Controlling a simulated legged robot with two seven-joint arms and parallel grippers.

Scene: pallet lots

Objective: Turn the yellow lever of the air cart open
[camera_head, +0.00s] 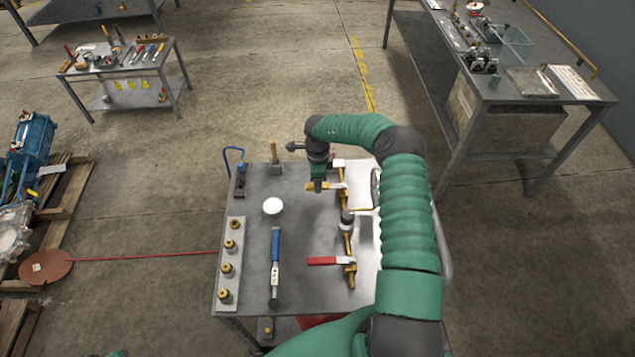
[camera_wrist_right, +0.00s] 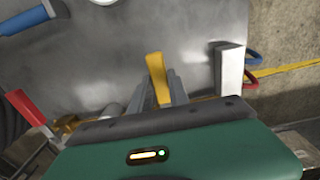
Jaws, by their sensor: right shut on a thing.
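The air cart (camera_head: 300,225) stands in front of me with a brass valve line along its right part. The yellow lever (camera_head: 335,186) is at the far end of that line, and it lies sideways across the cart top. My right gripper (camera_head: 318,186) reaches down over it from above. In the right wrist view the yellow lever (camera_wrist_right: 156,75) sits between the fingers of my right gripper (camera_wrist_right: 165,90), which is shut on it. The valve body is largely hidden by the gripper and arm. My left gripper is not in view.
A red lever (camera_head: 322,261) is nearer on the same line. A workbench (camera_head: 490,92) stands at right. Floor left of the cart is partly clear.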

